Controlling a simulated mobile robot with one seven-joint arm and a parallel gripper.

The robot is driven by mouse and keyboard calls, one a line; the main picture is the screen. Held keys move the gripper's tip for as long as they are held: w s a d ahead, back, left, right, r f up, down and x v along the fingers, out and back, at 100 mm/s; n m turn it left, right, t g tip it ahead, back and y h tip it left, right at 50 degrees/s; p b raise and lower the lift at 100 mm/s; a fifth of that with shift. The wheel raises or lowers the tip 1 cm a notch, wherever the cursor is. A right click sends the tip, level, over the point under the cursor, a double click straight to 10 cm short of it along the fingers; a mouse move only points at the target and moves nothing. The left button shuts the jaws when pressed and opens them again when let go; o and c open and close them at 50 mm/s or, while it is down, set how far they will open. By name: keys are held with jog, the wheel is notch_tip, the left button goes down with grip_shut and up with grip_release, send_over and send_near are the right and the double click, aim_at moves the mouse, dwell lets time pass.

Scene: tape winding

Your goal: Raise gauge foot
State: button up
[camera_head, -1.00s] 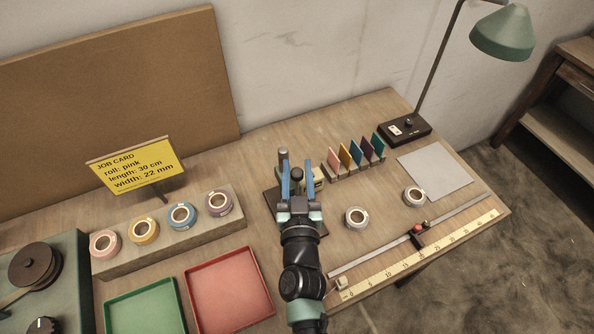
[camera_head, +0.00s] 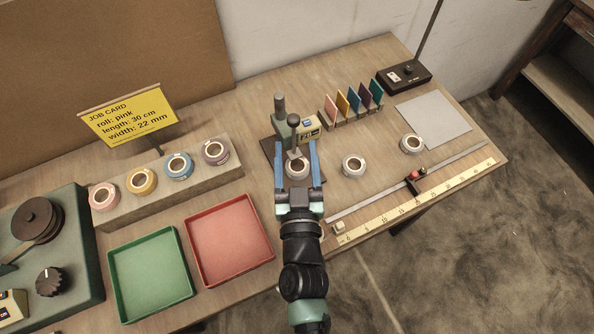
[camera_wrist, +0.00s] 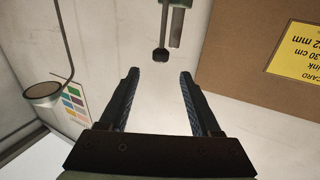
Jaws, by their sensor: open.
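The gauge (camera_head: 281,122) stands upright on a dark base on the bench, with a small yellow-framed display (camera_head: 310,128). A vertical stem with a dark knob shows at the gauge's front, and a pale tape roll (camera_head: 297,169) sits below it. My gripper (camera_head: 297,150) is open and empty, its two blue fingers on either side of the roll in the head view. In the wrist view the dark stem end (camera_wrist: 161,54) appears just beyond and between the open fingertips (camera_wrist: 159,72), apart from both. The gauge foot's contact with the roll cannot be made out.
Loose rolls (camera_head: 354,165) (camera_head: 411,144) and the ruler (camera_head: 415,205) lie to the right. Coloured cards (camera_head: 352,102) stand behind. The green tray (camera_head: 150,275), red tray (camera_head: 228,240) and roll rack (camera_head: 200,192) are left. The job card (camera_head: 128,116) reads pink, 30 cm, 22 mm.

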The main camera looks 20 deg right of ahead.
jog(key=v, duration=0.4)
jog(key=shift+s+a+b, duration=0.1)
jog(key=shift+s+b, duration=0.1)
jog(key=shift+b, duration=0.1)
dwell(0.3)
jog(key=w+a+r+n+t+y, duration=0.1)
jog(key=w+a+r+t+y, duration=0.15)
jog(key=r, duration=0.65)
jog(key=w+a+r+n+t+y, duration=0.15)
jog(key=w+r, duration=0.25)
jog(key=r, duration=0.4)
jog(key=w+a+r+n+t+y, duration=0.15)
jog(key=w+r, duration=0.25)
jog(key=r, duration=0.5)
jog(key=s+a+r+t, duration=0.1)
jog(key=s+a+r, duration=0.1)
jog(key=r, duration=0.7)
jog(key=s+a+r+t, duration=0.2)
jog(key=s+r, duration=0.2)
jog(key=r, duration=0.6)
jog(key=s+a+r+t, duration=0.2)
jog(key=s+r, duration=0.2)
jog(key=r, duration=0.6)
jog(key=shift+r+y, duration=0.2)
jog(key=shift+y, duration=0.25)
